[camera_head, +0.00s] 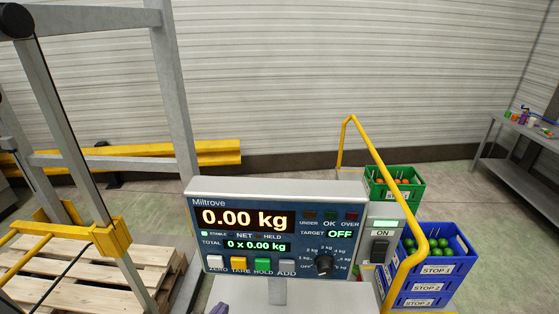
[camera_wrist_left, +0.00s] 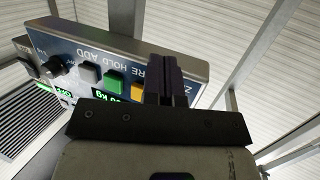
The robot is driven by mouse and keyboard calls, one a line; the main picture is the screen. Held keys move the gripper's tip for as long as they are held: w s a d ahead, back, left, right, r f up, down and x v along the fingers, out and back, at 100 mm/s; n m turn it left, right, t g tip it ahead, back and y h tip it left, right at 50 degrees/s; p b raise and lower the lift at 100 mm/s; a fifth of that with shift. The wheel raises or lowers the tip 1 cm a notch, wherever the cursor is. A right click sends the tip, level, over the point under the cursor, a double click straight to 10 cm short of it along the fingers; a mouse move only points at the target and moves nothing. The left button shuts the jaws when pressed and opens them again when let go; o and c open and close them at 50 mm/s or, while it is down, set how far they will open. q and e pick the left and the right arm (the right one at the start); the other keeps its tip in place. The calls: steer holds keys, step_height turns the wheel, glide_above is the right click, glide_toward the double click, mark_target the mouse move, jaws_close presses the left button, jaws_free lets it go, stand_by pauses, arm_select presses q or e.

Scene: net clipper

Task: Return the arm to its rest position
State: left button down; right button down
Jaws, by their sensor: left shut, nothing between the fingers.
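My left gripper (camera_wrist_left: 164,62) is shut and empty, its dark fingers together, in the left wrist view. In the head view only a small purple tip of it (camera_head: 219,308) shows at the bottom edge, below the button row. The scale panel (camera_head: 210,190) reads 0.00 kg, with total 0 x 0.00 kg and target OFF. In the left wrist view the panel (camera_wrist_left: 100,48) appears upside down. The fingers overlap its yellow-button end there; I cannot tell whether they touch it. My right gripper is not in view.
A yellow rail (camera_head: 376,160) bends around the panel's right side, beside an ON switch (camera_head: 379,251). Green crate (camera_head: 402,200) and blue crates (camera_head: 436,284) stand beyond it. Wooden pallets (camera_head: 70,278) and a grey frame (camera_head: 174,95) stand left. A grey table (camera_head: 520,127) is far right.

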arm_select(q)
steer(key=s+a+f+n+g+y, duration=0.15)
steer(key=s+f+g, duration=0.25)
steer(key=s, duration=0.7)
steer(key=s+a+f+g+y, duration=0.3)
steer(key=s+f, duration=0.1)
steer(key=s, duration=0.7)
steer(key=s+a+f+n+g+y, duration=0.1)
steer(key=s+a+f+g+y, duration=0.2)
steer(key=s, duration=0.8)
step_height(320, 180, up, 20)
steer(key=g+h+p, duration=0.1)
steer(key=p, duration=1.9)
steer(key=shift+s+f, duration=0.15)
steer(key=shift+f, duration=0.05)
steer(key=shift+d+f+h, duration=0.1)
steer(key=shift+h, duration=0.15)
